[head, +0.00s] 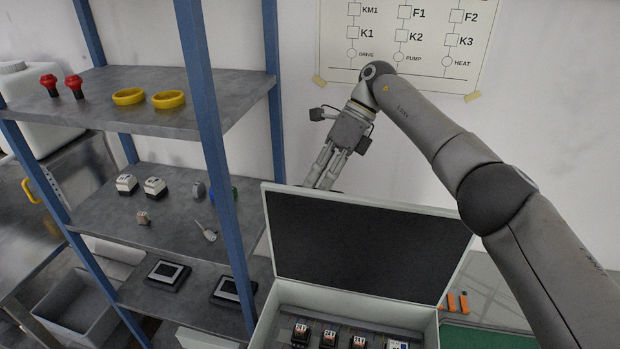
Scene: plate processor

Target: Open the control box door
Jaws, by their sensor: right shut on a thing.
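The control box (433,328) is at the bottom centre of the head view, a pale case with several electrical parts inside. Its door (365,245) stands raised along the far side, its dark inner face towards me, so the box is open. My right gripper (322,178) is at the far side of the door, near its top left edge, pointing down. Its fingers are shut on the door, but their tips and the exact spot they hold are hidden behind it. My left gripper is not in view.
A blue-framed shelf unit (212,130) stands close on the left, with red knobs (62,86), yellow rings (148,98) and several small devices. A wiring chart (400,45) hangs on the wall behind. Orange pieces (457,303) lie right of the box, by a green mat (480,338).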

